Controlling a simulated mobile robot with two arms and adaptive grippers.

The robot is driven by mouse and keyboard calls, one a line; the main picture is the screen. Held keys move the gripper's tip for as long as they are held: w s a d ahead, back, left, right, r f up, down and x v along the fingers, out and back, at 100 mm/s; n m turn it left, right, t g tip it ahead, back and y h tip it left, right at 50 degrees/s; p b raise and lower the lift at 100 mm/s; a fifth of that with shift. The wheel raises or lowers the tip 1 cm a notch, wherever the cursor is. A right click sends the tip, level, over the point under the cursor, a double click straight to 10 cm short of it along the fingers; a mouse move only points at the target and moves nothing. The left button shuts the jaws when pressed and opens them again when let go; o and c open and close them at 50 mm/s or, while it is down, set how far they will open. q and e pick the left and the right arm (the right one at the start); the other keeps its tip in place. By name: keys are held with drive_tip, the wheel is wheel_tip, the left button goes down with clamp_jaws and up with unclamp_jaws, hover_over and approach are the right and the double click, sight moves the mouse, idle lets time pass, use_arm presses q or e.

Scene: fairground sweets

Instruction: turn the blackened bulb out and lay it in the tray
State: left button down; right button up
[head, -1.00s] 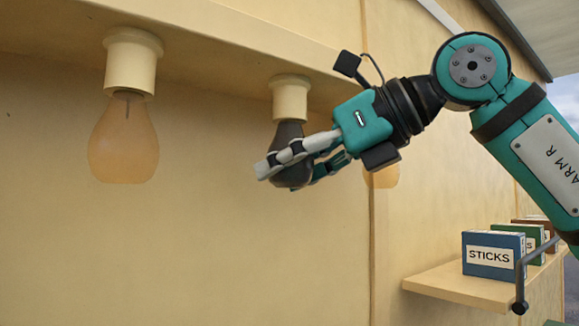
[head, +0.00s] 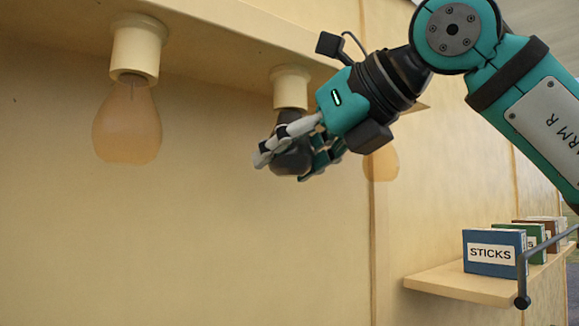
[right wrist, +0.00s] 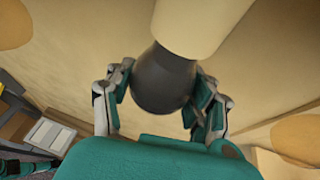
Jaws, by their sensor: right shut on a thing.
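The blackened bulb (head: 292,160) is dark grey and hangs under a cream socket (head: 290,92) in the middle of the head view. In the right wrist view the dark bulb (right wrist: 160,82) meets the rim of the socket (right wrist: 197,24); its neck and thread are hidden. My right gripper (head: 286,158) is shut on the bulb's round part, with fingers on both sides of it. These fingers also show in the right wrist view.
An amber bulb (head: 127,125) hangs in a socket at left. Another (head: 382,162) shows partly behind my right gripper. A shelf (head: 460,287) at lower right holds a blue STICKS box (head: 493,252) and several others. The space below the blackened bulb is clear.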

drive_tip(key=shift+f+m+t+h+b, duration=0.1)
drive_tip(key=shift+m+t+h+b, duration=0.55)
drive_tip(key=shift+m+t+h, duration=0.35)
drive_tip(key=shift+m+t+h+b, duration=0.35)
drive_tip(key=shift+m+t+h, duration=0.25)
drive_tip(key=shift+m+h, duration=0.45)
drive_tip(key=shift+m+t+h, duration=0.3)
drive_tip(key=shift+m+h, duration=0.55)
drive_tip(key=shift+m, duration=0.1)
drive_tip(key=shift+m+h, duration=0.7)
drive_tip(key=shift+h, duration=0.2)
drive_tip(key=shift+d, duration=0.1)
drive_tip(key=o, duration=1.3)
